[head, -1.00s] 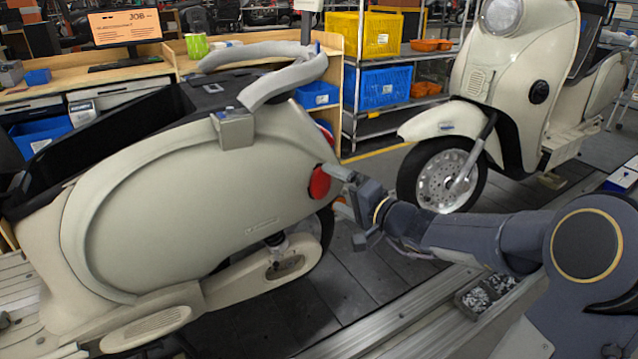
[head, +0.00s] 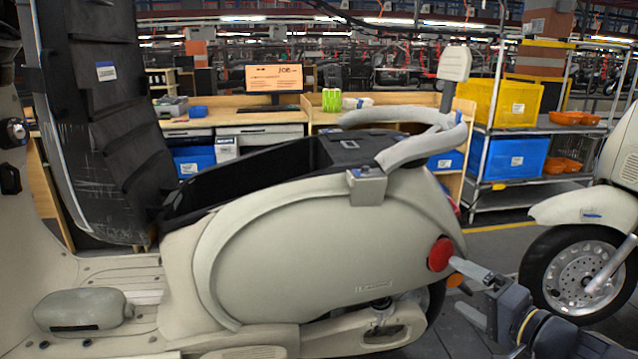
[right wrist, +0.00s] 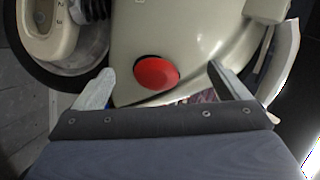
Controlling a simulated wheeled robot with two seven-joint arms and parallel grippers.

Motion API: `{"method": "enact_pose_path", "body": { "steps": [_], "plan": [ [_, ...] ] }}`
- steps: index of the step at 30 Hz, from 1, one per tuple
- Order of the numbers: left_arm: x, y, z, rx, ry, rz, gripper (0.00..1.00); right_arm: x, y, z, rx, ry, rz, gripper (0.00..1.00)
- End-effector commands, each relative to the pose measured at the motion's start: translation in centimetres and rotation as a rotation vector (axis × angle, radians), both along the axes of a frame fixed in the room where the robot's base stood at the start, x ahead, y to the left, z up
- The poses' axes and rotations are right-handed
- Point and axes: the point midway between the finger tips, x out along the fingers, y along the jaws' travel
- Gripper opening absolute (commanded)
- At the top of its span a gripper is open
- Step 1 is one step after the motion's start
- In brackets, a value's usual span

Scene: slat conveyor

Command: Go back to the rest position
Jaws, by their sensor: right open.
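My right gripper (head: 470,292) comes in at the lower right of the head view, close to the rear of the cream scooter (head: 310,245). Its jaws are open, and in the right wrist view the gripper (right wrist: 160,88) has its two fingers spread wide. The scooter's round red rear light (head: 440,254) shows beyond the fingers, and in the right wrist view the red light (right wrist: 156,73) lies between them in the picture. Nothing is held between the fingers. I cannot tell whether a finger touches the scooter. My left gripper is not in view.
A second scooter's front wheel (head: 580,275) stands at the right. A shelf (head: 520,203) holds a yellow bin (head: 503,101) and a blue bin (head: 512,157). A workbench (head: 215,120) with a monitor (head: 274,78) stands behind. A dark padded scooter part (head: 100,120) rises at the left.

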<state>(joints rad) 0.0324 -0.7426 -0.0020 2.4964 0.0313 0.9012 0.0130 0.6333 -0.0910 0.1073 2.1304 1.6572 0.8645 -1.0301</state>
Motion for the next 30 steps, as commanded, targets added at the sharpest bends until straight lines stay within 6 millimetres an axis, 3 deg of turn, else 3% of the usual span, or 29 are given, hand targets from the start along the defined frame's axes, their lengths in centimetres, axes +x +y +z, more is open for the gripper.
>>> {"method": "enact_pose_path", "body": {
  "steps": [1,4,6,9,15,23,30],
  "plan": [
    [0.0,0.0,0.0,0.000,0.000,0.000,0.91,-1.5,2.7,0.3,-0.039,0.021,0.083,0.95],
    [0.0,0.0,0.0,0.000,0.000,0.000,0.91,-5.8,7.9,-0.6,-0.143,0.110,0.257,0.95],
    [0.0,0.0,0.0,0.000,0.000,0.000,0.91,-9.3,10.5,-2.0,-0.236,0.186,0.360,0.95],
    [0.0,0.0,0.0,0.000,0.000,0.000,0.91,-13.7,12.4,-4.3,-0.373,0.285,0.453,0.95],
    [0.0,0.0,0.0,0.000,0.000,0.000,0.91,-19.1,12.1,-7.8,-0.596,0.416,0.499,0.95],
    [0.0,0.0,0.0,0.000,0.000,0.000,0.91,-22.7,9.6,-10.8,-0.827,0.496,0.445,0.95],
    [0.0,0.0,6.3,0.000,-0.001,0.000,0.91,-22.7,9.4,-4.7,-0.833,0.507,0.438,0.95]
  ]
}}
